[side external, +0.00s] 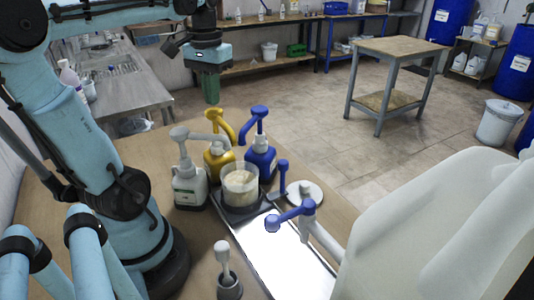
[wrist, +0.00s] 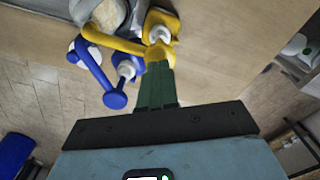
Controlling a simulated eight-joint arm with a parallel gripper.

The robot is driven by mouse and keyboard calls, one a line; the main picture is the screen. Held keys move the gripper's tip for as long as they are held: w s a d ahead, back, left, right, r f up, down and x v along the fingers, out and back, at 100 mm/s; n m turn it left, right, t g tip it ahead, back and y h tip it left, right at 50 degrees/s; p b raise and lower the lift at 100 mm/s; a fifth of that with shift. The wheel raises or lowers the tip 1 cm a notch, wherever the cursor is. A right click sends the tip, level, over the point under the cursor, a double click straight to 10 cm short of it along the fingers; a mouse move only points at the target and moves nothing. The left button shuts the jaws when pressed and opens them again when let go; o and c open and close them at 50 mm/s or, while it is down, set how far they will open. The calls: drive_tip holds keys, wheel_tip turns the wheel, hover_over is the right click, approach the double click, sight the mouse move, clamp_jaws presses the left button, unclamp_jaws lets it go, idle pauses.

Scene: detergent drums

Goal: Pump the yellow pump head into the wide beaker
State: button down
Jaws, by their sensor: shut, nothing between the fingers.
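The yellow pump head (side external: 222,122) tops a yellow bottle (side external: 217,160) behind the wide beaker (side external: 240,182). The clear beaker holds cream-coloured contents and stands on a dark base. My gripper (side external: 211,101) is shut and empty, its green fingers pointing down above the yellow pump head in the side view. In the wrist view the fingertips (wrist: 156,66) overlap the yellow pump head (wrist: 159,50); whether they touch cannot be told. The yellow nozzle (wrist: 112,41) reaches toward the beaker (wrist: 106,14), which is partly cut off by the top edge there.
A blue pump bottle (side external: 260,158) stands right of the yellow one, a grey pump bottle (side external: 189,185) to the left. A metal tray (side external: 285,255), a large white drum (side external: 430,225) with a blue-handled tap, and a mortar with pestle (side external: 229,284) are nearer the camera.

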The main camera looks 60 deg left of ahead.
wheel_tip(320, 180, up, 6)
idle(0.6)
drive_tip(key=w+d+f+m+t, duration=0.2)
drive_tip(key=d+f, duration=0.4)
drive_tip(key=d, duration=0.3)
drive_tip(key=w+d+f+m+t, duration=0.3)
drive_tip(key=d+f+m+t, duration=0.1)
drive_tip(key=d+f, duration=0.3)
drive_tip(key=d+t, duration=0.1)
drive_tip(key=d, duration=0.1)
drive_tip(key=shift+w+d+f, duration=0.25)
drive_tip(key=shift+d+f, duration=0.05)
drive_tip(key=shift+d, duration=0.1)
